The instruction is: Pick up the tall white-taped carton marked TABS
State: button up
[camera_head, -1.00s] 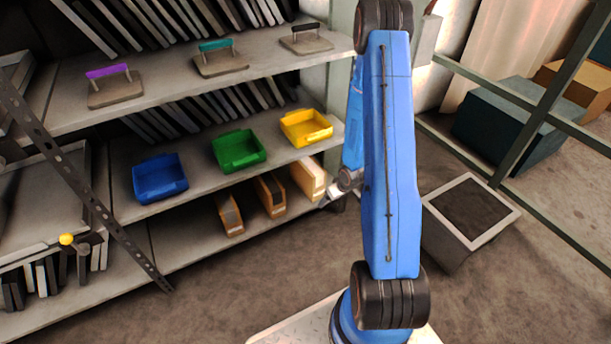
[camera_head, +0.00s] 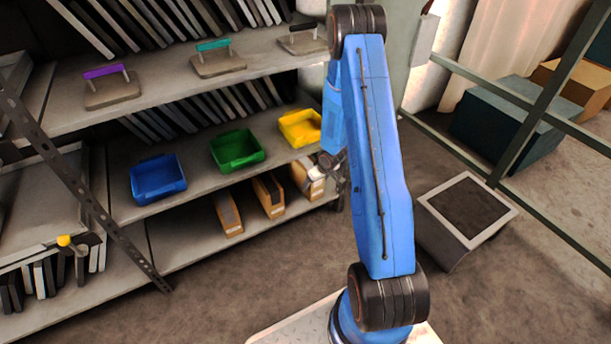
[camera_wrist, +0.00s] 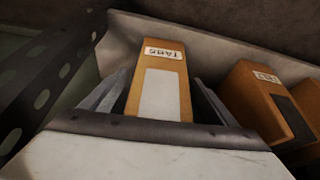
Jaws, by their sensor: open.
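The tall TABS carton (camera_wrist: 172,60) is orange-brown with a white strip down its face and a white label. It stands upright between my gripper's fingers (camera_wrist: 160,78) in the wrist view, its label upside down there. The fingers are open on both sides of it, with a visible gap at least on the right; contact on the left is unclear. In the head view the carton (camera_head: 300,182) is the rightmost of the cartons on the bottom shelf, partly hidden by my gripper.
A neighbouring carton (camera_wrist: 258,100) with a dark strip stands to the right in the wrist view; another carton (camera_head: 229,213) is farther left in the head view. The yellow bin (camera_head: 300,128) sits on the shelf above. A perforated post (camera_wrist: 40,75) rises at the wrist view's left.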

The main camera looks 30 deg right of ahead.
jog(key=shift+f, duration=0.4)
jog(key=shift+w, duration=0.1)
jog(key=c, duration=1.6)
jog(key=shift+c, duration=0.2)
jog(key=shift+r, duration=0.2)
